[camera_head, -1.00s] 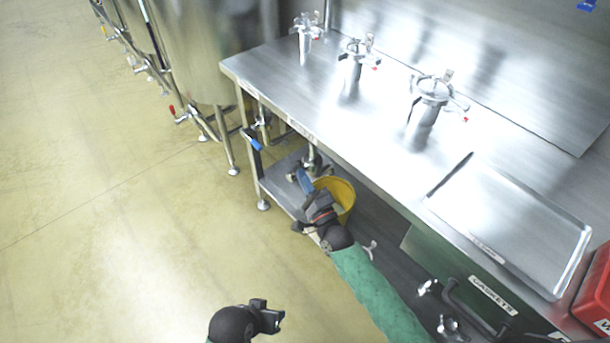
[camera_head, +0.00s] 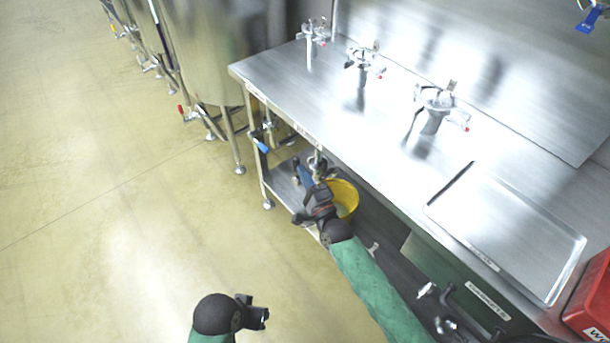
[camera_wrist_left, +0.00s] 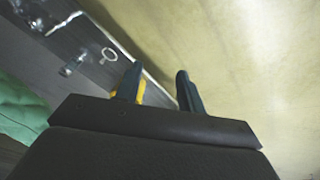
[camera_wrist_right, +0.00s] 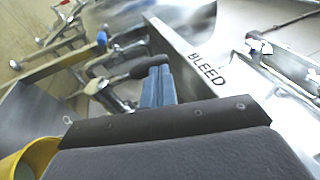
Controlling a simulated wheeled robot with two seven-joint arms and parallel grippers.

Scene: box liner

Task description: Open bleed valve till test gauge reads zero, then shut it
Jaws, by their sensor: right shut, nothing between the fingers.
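In the right wrist view, a metal valve with a dark lever handle (camera_wrist_right: 112,82) lies just beyond my right fingertips, close to a "BLEED" label (camera_wrist_right: 207,68) on the table rail. My right gripper (camera_wrist_right: 160,72) is shut and empty beside the handle; I cannot tell if it touches. In the head view, my right gripper (camera_head: 302,172) is under the table's front edge, near a pipe fitting (camera_head: 318,163) and above the lower shelf. My left gripper (camera_head: 263,312) is open and empty over the floor. I cannot make out a test gauge or its reading.
A yellow bucket (camera_head: 345,197) stands on the lower shelf beside my right gripper. A blue-handled valve (camera_head: 262,146) is at the table's left leg. The steel table (camera_head: 395,130) carries several fittings and a tray (camera_head: 505,240). The floor at left is clear.

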